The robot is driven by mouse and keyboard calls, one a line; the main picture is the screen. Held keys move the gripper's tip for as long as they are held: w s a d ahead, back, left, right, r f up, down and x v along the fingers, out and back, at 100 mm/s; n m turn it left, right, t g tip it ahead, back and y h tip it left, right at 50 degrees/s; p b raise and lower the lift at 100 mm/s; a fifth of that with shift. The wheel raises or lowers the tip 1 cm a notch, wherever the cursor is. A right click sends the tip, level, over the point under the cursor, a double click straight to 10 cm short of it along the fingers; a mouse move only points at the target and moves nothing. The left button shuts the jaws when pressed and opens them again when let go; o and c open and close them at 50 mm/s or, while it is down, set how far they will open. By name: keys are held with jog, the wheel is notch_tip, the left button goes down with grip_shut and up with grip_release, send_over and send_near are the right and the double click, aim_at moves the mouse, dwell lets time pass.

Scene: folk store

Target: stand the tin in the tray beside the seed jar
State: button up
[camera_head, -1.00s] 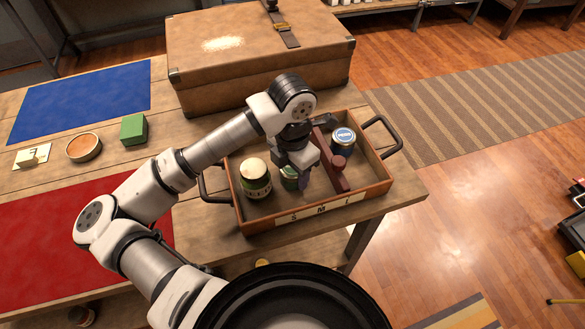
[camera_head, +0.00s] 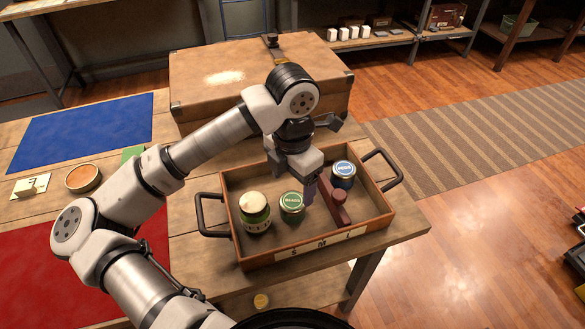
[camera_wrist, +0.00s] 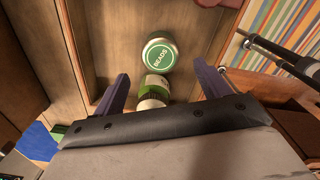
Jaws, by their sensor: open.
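The green-lidded tin (camera_head: 292,206) stands upright in the tray (camera_head: 262,263). In the wrist view its lid (camera_wrist: 160,57) reads BEADS. A cream-lidded green jar (camera_head: 255,212), seemingly the seed jar, stands to its left with a small gap; its label is too small to read. My gripper (camera_head: 310,189) is open and empty above the tray, just right of the tin. Both fingers show in the wrist view (camera_wrist: 160,90), apart from the tin.
A large case (camera_head: 210,92) lies behind the tray. An orange-topped round dish (camera_head: 83,178) sits left, between blue and red mats.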

aim_at(293, 201)
jog(key=shift+r, duration=2.1)
